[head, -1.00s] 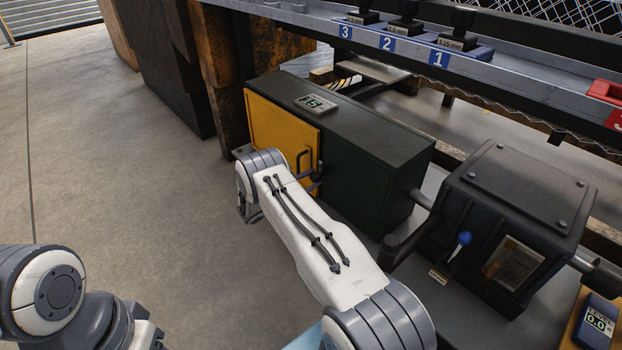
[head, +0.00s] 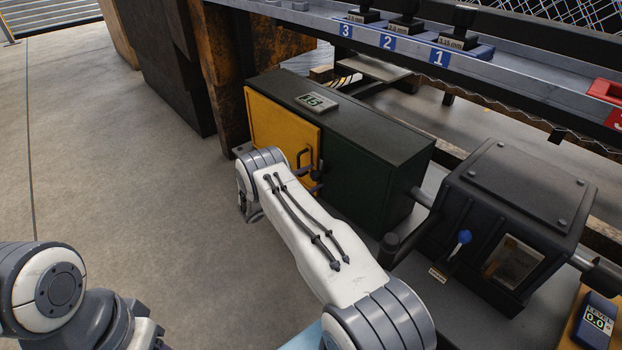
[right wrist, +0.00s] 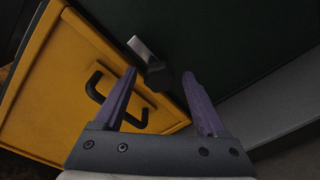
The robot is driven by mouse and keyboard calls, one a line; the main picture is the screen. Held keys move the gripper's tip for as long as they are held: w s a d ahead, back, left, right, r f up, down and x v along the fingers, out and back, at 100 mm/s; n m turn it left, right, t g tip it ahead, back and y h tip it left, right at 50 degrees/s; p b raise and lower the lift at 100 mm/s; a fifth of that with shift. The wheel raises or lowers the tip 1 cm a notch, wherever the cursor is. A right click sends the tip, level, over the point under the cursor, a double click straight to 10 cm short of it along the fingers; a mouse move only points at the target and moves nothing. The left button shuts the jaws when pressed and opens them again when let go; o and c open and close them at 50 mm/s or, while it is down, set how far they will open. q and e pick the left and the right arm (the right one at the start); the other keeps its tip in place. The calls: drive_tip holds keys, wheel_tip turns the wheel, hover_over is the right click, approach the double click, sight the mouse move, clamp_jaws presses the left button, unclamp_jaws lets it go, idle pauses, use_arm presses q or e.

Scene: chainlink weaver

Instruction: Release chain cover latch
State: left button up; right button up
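The chain cover is a yellow door (head: 275,128) with a black bar handle (head: 303,158) on a dark green housing (head: 372,165). Its small dark latch (head: 317,176) sits at the door's right edge. In the right wrist view the latch (right wrist: 150,62) has a light grey end and a dark body, beside the handle (right wrist: 108,100). My right gripper (right wrist: 159,74) is open, with purple fingers either side of the latch's lower part. I cannot tell whether they touch it. My right forearm hides this gripper in the head view. My left gripper is out of view.
A small display box (head: 316,102) lies on the housing. A black machine block (head: 515,220) with a blue-knobbed lever (head: 460,242) stands to the right. A rail with numbered stations (head: 388,43) crosses above. The concrete floor (head: 120,170) at left is clear.

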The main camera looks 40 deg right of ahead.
drive_tip(key=a+p, duration=0.4)
drive_tip(key=a, duration=0.6)
drive_tip(key=shift+s+a+r, duration=0.25)
drive_tip(key=shift+s+r, duration=0.1)
drive_tip(key=shift+s, duration=0.05)
